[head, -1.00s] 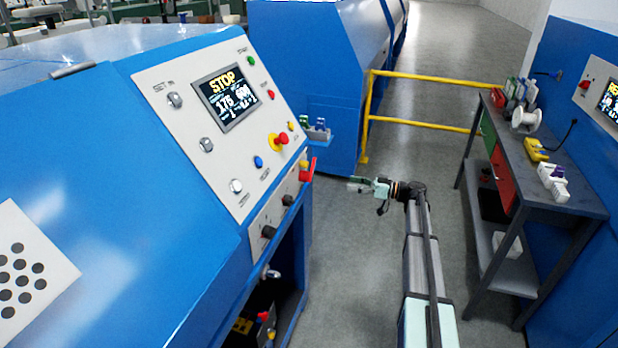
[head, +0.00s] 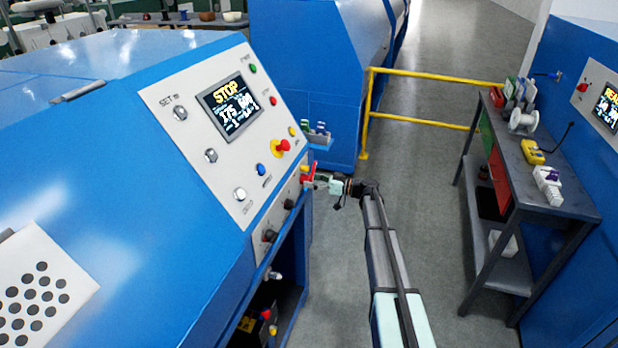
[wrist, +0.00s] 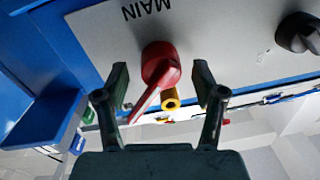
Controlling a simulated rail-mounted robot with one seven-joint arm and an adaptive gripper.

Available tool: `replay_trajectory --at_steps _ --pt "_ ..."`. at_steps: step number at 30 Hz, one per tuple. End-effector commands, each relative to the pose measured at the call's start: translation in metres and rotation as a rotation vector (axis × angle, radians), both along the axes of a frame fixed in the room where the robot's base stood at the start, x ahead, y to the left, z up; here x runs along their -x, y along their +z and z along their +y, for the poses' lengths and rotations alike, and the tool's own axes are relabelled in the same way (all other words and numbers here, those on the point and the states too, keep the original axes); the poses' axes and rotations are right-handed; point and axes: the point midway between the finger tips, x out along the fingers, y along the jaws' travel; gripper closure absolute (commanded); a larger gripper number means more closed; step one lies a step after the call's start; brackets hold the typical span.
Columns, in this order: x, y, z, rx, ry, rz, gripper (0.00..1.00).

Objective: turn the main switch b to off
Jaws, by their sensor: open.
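The main switch has a red lever handle (wrist: 160,72) on a pale panel (wrist: 100,42) lettered "MAIN", which appears upside down in the wrist view. The lever slants down and left there, beside a small yellow cylinder (wrist: 171,99). In the head view the red handle (head: 310,170) is at the lower right edge of the machine's console. My gripper (wrist: 161,76) is open, with one finger on each side of the handle and visible gaps to both. In the head view my gripper (head: 321,181) is right at the switch, partly overlapping it, so contact is unclear there.
The console (head: 222,130) carries a display reading STOP, several buttons and a red mushroom button (head: 284,146). A black knob (wrist: 299,33) is near the switch. A blue ledge (wrist: 42,118) is at left in the wrist view. A workbench (head: 560,200) stands right, beyond open floor.

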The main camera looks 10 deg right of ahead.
Motion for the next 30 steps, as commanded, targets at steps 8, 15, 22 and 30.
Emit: replay_trajectory --at_steps 8,15,22,30 --pt "-0.0052 -0.0006 0.0113 0.0 0.0 0.0 0.31" --pt "-0.005 -0.0008 0.0111 0.0 0.0 0.0 0.45" --pt "-0.0051 -0.0006 0.0112 0.0 0.0 0.0 1.0" --pt "-0.0051 -0.0027 0.0113 0.007 0.0 -0.013 1.0"
